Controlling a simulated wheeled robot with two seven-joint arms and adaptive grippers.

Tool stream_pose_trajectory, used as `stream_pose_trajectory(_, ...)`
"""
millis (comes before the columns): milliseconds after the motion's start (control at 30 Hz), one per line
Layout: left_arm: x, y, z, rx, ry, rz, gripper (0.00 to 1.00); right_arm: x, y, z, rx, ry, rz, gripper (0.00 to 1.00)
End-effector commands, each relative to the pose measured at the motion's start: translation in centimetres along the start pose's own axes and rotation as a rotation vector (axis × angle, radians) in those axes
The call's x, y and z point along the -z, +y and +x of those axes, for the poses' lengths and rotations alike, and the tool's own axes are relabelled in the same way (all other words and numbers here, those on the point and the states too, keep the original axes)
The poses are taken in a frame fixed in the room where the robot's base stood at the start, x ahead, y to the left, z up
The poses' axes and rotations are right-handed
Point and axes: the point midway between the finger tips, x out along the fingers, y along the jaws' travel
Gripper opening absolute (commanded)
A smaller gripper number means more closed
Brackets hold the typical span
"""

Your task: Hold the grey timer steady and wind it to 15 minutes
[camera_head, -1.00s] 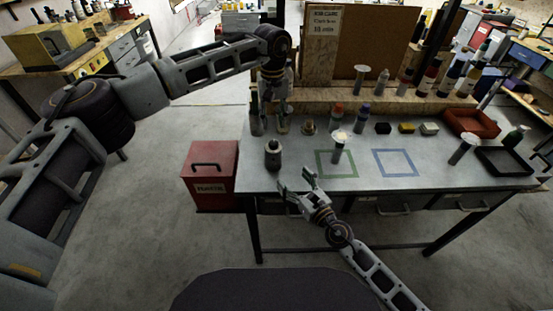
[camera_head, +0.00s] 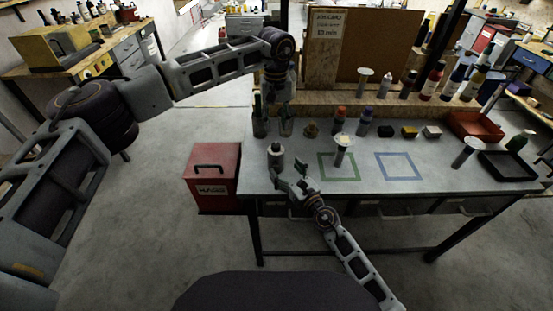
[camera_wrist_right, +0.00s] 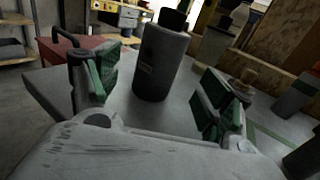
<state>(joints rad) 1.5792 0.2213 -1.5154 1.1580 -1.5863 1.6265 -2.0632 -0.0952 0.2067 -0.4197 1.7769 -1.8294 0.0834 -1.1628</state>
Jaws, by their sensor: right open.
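The grey timer, a grey cylinder with a dark knob on top (camera_head: 276,159), stands upright near the left end of the workbench. It also shows large in the right wrist view (camera_wrist_right: 158,70). My right gripper (camera_head: 288,170) is open just in front of it, fingers pointing at it. In the wrist view its green-padded fingers (camera_wrist_right: 160,88) lie to either side of the timer, with gaps on both sides. My left gripper (camera_head: 273,126) points down behind the timer, fingers apart, with nothing seen between them.
A red toolbox (camera_head: 213,178) stands left of the grey workbench (camera_head: 300,185). Right of the timer are green (camera_head: 339,179) and blue (camera_head: 399,179) outlined squares; a light-topped post (camera_head: 341,152) stands at the green one. Small items and bottles line the back. A job card (camera_head: 326,30) reads 15 min.

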Motion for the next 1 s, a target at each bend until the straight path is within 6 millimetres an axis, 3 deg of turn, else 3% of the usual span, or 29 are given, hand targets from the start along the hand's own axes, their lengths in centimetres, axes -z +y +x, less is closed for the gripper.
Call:
stream_pose_trajectory(600, 0.0, 0.0, 0.0, 0.000, 0.000, 0.000, 0.36, -0.1, 0.0, 5.7, -0.001, -0.001, 0.000, 0.79)
stream_pose_trajectory(1000, 0.0, 0.0, 0.0, 0.000, 0.000, 0.000, 0.36, 0.0, 0.1, 6.7, -0.001, 0.000, 0.001, 0.79)
